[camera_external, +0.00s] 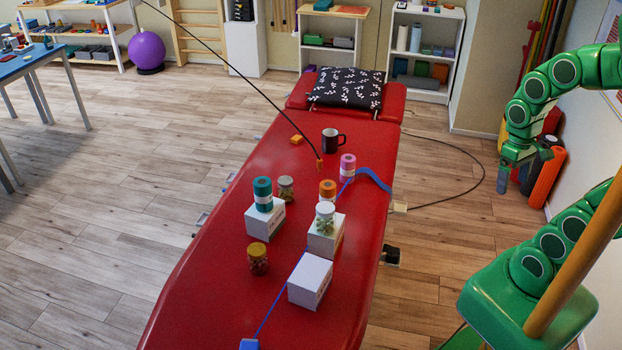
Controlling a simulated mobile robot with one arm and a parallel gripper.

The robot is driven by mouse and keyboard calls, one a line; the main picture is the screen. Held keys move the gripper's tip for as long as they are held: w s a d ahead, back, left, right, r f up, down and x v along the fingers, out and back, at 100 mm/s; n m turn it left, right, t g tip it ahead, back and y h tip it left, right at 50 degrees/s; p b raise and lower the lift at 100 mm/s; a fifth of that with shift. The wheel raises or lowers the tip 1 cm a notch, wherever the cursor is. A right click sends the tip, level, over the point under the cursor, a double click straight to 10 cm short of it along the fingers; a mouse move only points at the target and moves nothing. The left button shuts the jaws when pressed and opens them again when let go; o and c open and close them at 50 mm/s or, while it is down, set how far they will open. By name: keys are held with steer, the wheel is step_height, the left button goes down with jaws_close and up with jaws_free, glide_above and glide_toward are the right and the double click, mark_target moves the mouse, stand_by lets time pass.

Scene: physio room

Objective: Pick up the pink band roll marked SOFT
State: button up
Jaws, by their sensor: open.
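A pink band roll (347,168) with a pale label stands upright on the red treatment table (225,262), right of the middle. Its lettering is too small to read. An orange roll (327,190) and a teal roll (263,194) stand nearer; the teal one is on a white box (265,220). My gripper (513,178) hangs open and empty at the right, clear of the table and well apart from the pink roll.
A blue strap (373,179) runs past the pink roll. A dark mug (332,140) stands behind it. A cable (247,80) hangs down to an orange end beside it. Jars (258,258) and white boxes (310,281) crowd the nearer table. Floor shows between table and arm.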

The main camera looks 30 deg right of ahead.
steer(key=w+d+f+n+t, duration=0.1)
steer(key=w+d+f+t, duration=0.15)
steer(key=w, duration=1.05)
steer(key=w+d+f+n+t+h, duration=0.1)
steer(key=w+f+t, duration=0.25)
steer(key=w, duration=0.85)
steer(key=w+d+f+n+t, duration=0.15)
steer(key=w+f, duration=0.25)
steer(key=w, duration=0.9)
steer(key=n+t+y, duration=0.4)
steer(key=t+y, duration=0.1)
steer(key=y, duration=0.4)
glide_toward(347, 161)
steer(key=w+f, duration=0.5)
steer(key=shift+w+a, duration=0.5)
steer(key=shift+a, duration=0.2)
steer(key=shift+w+a+f, duration=0.2)
steer(key=shift+w+a, duration=1.25)
steer(key=shift+w, duration=0.25)
steer(key=shift+w+a+f, duration=0.25)
steer(key=shift+w+f, duration=0.05)
steer(key=shift+w, duration=0.2)
steer(key=shift+c, duration=0.4)
